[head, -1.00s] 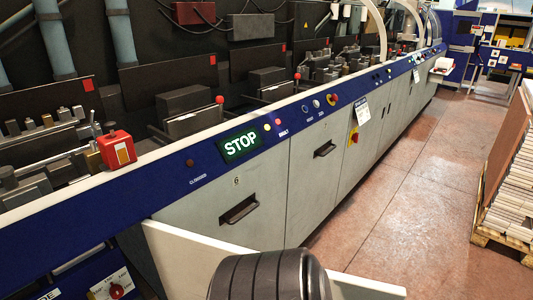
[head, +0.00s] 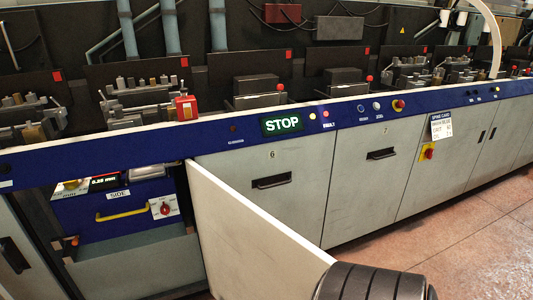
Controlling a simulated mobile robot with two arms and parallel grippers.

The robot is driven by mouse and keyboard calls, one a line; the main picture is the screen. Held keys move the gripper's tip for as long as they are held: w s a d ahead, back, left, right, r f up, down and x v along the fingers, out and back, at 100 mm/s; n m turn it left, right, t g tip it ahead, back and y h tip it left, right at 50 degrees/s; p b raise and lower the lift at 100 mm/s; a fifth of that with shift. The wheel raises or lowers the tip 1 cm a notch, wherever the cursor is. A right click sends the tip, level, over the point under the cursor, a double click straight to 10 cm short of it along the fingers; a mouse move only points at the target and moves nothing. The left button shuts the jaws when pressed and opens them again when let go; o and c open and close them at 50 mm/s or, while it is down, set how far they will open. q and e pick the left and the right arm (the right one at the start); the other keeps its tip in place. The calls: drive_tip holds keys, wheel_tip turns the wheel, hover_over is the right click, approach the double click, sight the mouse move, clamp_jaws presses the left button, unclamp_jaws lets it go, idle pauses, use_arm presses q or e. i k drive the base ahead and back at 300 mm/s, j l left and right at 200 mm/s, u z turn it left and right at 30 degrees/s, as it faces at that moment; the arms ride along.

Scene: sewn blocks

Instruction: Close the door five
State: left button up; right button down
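Door five is the pale panel (head: 245,240) standing open at the left of the door marked 6. It swings out toward me from its right side, and its outer end reaches the black ribbed part of my own body at the bottom. I cannot tell whether they touch. The open compartment behind it shows a blue box with a yellow handle (head: 122,214) and a red knob. No gripper fingers show, so neither gripper can be seen.
Closed door 6 (head: 265,190) and door 7 (head: 372,170) have dark recessed handles. A lit STOP sign (head: 282,124) is on the blue rail above. A red box (head: 187,108) stands on the machine top. Reddish floor (head: 470,240) is clear at the lower right.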

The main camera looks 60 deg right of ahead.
sight(248, 254)
drive_tip(key=k+l, duration=0.25)
drive_tip(key=l, duration=0.2)
drive_tip(key=k+l+u, duration=0.1)
drive_tip(key=k+l, duration=0.5)
drive_tip(key=l, duration=0.2)
drive_tip(key=i+l, duration=0.1)
drive_tip(key=l, duration=0.8)
drive_tip(key=l+u, duration=0.15)
drive_tip(key=l, duration=0.8)
drive_tip(key=i, duration=0.05)
